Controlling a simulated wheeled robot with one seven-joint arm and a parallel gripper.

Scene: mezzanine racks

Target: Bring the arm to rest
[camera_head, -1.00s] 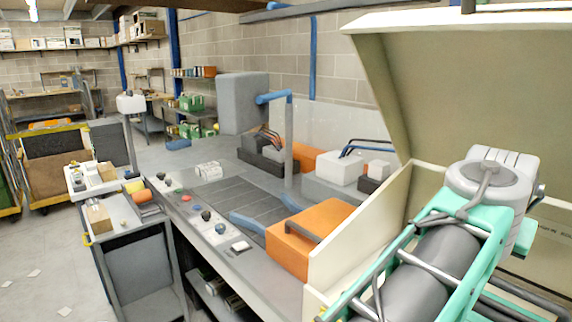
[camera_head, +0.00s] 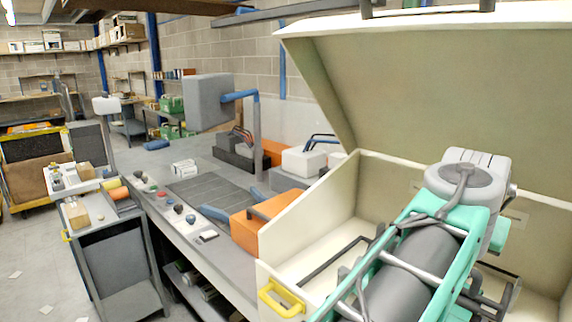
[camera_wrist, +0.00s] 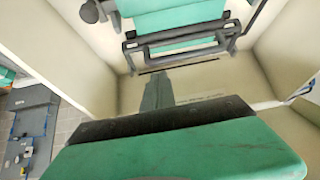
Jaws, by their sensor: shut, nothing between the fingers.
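My green and grey arm fills the right side of the head view, in front of a cream box (camera_head: 300,222) with its lid (camera_head: 445,85) raised. My gripper (camera_wrist: 160,88) shows in the wrist view as narrow grey fingers beyond the dark-edged green wrist part. The fingers are shut with nothing between them. Cream walls surround them in that view. In the head view I cannot make out the fingertips.
A yellow handle (camera_head: 281,298) is on the box front. An orange case (camera_head: 262,222) stands on the grey bench (camera_head: 215,252) just left of the box. A dark trolley (camera_head: 118,262) is further left. Open floor (camera_head: 35,270) shows at the lower left.

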